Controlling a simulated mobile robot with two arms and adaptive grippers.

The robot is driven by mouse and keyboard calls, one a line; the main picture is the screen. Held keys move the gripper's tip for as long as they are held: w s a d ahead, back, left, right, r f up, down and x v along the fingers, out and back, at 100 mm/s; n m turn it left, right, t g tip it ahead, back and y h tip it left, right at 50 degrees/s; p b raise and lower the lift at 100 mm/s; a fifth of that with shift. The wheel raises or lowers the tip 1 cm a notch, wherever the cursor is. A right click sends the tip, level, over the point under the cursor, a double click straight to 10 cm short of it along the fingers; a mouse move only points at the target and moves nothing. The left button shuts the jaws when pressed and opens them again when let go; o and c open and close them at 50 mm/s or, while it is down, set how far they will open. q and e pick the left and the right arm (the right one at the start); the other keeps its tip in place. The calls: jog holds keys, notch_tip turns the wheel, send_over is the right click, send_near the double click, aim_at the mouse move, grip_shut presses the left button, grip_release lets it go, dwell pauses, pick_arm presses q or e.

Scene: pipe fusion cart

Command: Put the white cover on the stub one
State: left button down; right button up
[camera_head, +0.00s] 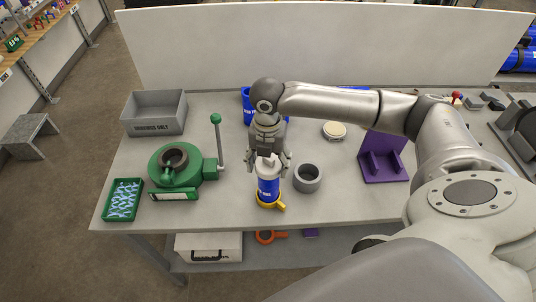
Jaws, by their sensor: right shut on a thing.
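A blue stub (268,188) with a white label stands upright in a yellow holder (270,205) near the table's front edge. A white cover (267,161) shows at the top of the stub, between the fingers of my right gripper (268,166). My right gripper points down and is shut on the white cover. The fingers hide part of the cover, and I cannot tell whether it is fully seated on the stub or just above it. My left gripper is not in view.
A grey ring (308,177) stands close right of the stub. A green fixture (176,166) with an upright lever, a green tray (123,199) and a grey bin (154,112) are at left. A purple stand (384,168) and a round cream disc (334,130) are at right.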

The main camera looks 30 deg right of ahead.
jog(key=shift+f+b, duration=0.35)
jog(key=shift+f, duration=1.25)
jog(key=o, duration=0.9)
notch_tip(320, 180, up, 12)
jog(key=shift+f, duration=0.1)
dwell(0.5)
